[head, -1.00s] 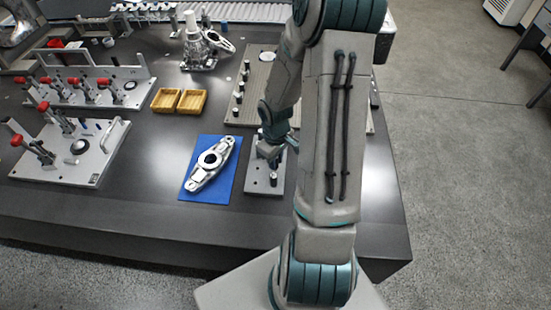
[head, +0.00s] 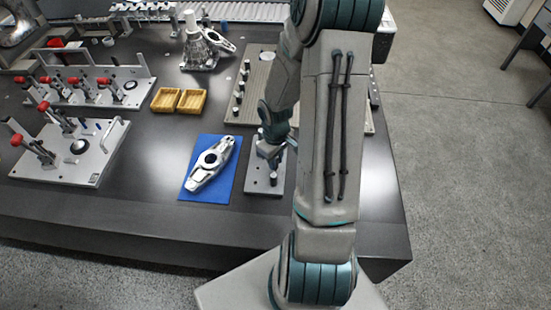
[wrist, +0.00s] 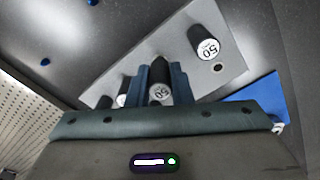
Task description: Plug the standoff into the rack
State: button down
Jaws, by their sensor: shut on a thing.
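The rack is a light grey plate (head: 262,188) near the front edge of the table, partly behind my arm; it also shows in the wrist view (wrist: 222,58). In the wrist view, the blue fingers of my gripper (wrist: 161,84) are shut on a dark standoff (wrist: 160,94) with a white end marked 50. The held standoff is over or at the rack; its lower end is hidden, so I cannot tell whether it is seated. Another standoff marked 50 (wrist: 204,43) stands on the rack to the right. A small open hole (wrist: 217,68) shows beside it.
A blue mat (head: 233,160) with a silver metal part (head: 212,162) lies just left of the rack. A perforated plate (head: 258,82) lies behind the rack.

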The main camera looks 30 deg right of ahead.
jog(key=shift+f+b, duration=0.65)
jog(key=shift+f, duration=0.2)
jog(key=c, duration=1.2)
grip_release()
jog(key=shift+r, duration=0.15)
notch_tip(320, 180, up, 14)
jog(key=p, duration=0.2)
